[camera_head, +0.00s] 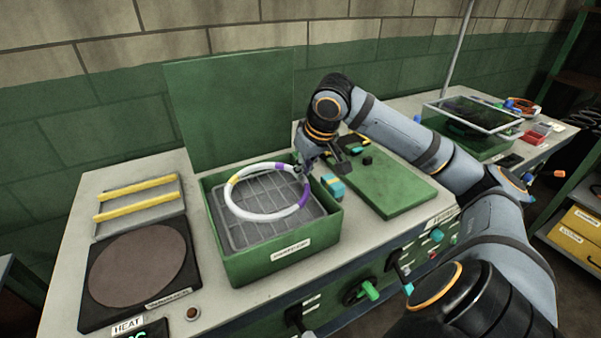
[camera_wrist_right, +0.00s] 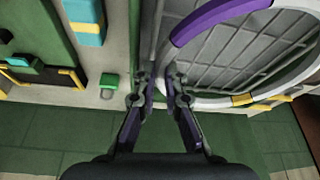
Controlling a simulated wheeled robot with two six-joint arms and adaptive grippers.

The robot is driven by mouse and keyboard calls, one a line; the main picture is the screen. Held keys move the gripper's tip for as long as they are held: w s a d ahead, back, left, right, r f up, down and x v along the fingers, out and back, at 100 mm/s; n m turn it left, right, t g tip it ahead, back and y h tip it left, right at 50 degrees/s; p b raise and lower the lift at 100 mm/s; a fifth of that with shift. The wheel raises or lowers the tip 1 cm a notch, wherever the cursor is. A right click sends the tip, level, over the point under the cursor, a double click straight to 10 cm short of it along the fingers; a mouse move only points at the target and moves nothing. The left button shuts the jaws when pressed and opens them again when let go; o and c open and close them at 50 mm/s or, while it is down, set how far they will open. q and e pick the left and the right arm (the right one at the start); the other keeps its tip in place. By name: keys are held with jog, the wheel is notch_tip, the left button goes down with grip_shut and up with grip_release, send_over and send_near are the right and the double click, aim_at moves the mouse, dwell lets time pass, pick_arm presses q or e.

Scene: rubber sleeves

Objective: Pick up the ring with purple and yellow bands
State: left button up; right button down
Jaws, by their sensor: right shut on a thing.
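The white ring (camera_head: 265,217) with purple and yellow bands shows in the head view at the green box, over its grey gridded inside. Its near edge and bands also show in the right wrist view (camera_wrist_right: 299,76). My right gripper (camera_head: 303,172) is at the ring's right rim, between two purple bands. In the right wrist view its fingers (camera_wrist_right: 162,88) are closed around the ring's edge, close to the box wall. Whether the ring touches the box floor is hard to tell. My left gripper is not in view.
The green box (camera_head: 270,268) has raised walls around the ring. A teal and yellow block (camera_head: 333,187) stands right of it. A green board (camera_head: 392,185) lies further right. A dark round plate (camera_head: 137,265) is at the left, and a wall stands behind.

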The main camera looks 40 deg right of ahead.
jog(key=shift+s+r+b, duration=0.35)
jog(key=shift+r+b, duration=0.2)
jog(key=shift+b, duration=0.3)
jog(key=s+a+r+b, duration=0.4)
jog(key=s+r, duration=0.5)
jog(key=s, duration=0.3)
jog(key=shift+s+a, duration=0.3)
